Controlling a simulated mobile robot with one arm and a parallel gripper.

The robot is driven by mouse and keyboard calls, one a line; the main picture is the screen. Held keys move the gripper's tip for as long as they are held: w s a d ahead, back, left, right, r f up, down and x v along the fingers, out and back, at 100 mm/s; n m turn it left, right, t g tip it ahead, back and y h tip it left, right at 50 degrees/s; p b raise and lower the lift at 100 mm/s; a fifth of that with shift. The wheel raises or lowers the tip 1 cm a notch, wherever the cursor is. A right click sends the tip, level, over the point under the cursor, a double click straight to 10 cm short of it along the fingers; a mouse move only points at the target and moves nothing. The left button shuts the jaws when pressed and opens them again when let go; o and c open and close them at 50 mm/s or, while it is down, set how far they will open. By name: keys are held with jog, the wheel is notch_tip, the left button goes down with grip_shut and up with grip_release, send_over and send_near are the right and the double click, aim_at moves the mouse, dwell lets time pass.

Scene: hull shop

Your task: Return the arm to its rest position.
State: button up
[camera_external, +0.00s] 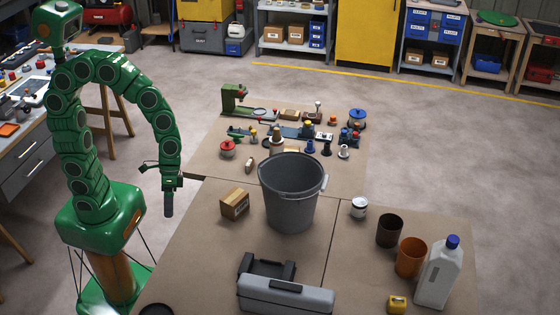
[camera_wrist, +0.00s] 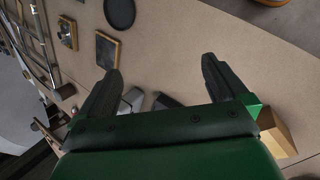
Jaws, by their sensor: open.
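My green segmented arm rises from its base at the left of the external view and bends over in an arch. My gripper (camera_external: 168,208) hangs pointing down beside the left edge of the brown table (camera_external: 205,240). In the wrist view my gripper (camera_wrist: 160,80) shows two dark fingers set wide apart. Nothing is between the fingers; the tan tabletop (camera_wrist: 185,45) shows behind them. In the external view the fingers are small and seen from the side.
A grey bucket (camera_external: 290,205) stands mid-table, with a cardboard box (camera_external: 235,204) to its left. A grey toolbox (camera_external: 285,296) is at the front. A grey bottle (camera_external: 438,275) and an orange pot (camera_external: 410,258) stand right. Several small parts fill the back. Open floor lies right.

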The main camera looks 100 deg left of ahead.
jog(key=s+a+r+m+g+y, duration=0.1)
jog(key=s+a+r+m+y, duration=0.1)
jog(key=s, duration=0.7)
jog(key=s+a+r+m+g+y, duration=0.1)
jog(key=s+a+r+m+y, duration=0.1)
jog(key=s, duration=0.8)
jog(key=shift+s+a+r+m+y, duration=0.2)
jog(key=shift+r+m+y, duration=0.35)
jog(key=shift+m+y, duration=0.2)
